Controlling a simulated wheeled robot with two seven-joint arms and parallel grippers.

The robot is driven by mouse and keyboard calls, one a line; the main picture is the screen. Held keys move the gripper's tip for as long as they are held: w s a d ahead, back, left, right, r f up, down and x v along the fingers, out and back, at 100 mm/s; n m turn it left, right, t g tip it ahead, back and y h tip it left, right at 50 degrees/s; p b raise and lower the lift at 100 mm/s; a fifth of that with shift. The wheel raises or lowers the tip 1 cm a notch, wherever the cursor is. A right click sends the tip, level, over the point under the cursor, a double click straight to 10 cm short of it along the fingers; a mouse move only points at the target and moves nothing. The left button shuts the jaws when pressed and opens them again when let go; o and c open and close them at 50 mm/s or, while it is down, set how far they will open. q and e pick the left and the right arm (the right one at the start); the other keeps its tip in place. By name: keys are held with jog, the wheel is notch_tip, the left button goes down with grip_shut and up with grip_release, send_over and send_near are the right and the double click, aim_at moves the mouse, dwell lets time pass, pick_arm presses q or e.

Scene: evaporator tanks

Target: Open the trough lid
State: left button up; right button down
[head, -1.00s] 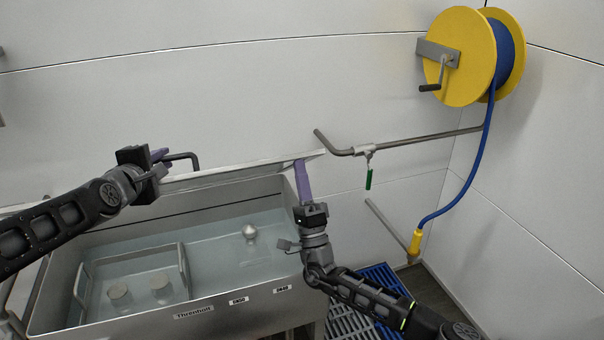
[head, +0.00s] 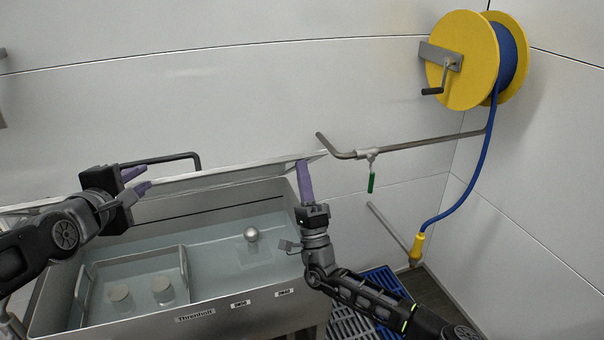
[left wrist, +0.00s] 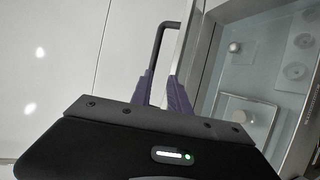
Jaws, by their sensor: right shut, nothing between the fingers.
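The steel trough (head: 250,302) stands open at left, with its lid (head: 230,176) raised along the back rim and seen nearly edge-on. The lid's dark bar handle (head: 180,157) sticks up behind it; it also shows in the left wrist view (left wrist: 158,48). My left gripper (head: 138,180) is open at the left end of the handle, its purple fingers apart. Whether the fingers touch the handle is unclear. My right gripper (head: 302,165) is shut and empty, its fingers pointing up against or just under the lid's right end.
Inside the trough are water, a ball float (head: 251,234) and a framed compartment (head: 185,272). A wall pipe (head: 410,145) with a green-handled valve (head: 371,182) runs at right. Blue floor grating (head: 380,285) lies right of the trough.

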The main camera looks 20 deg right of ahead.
pick_arm(q)
jog(key=shift+s+a+r, duration=0.1)
jog(key=shift+s+r, duration=0.2)
jog(key=shift+s, duration=0.25)
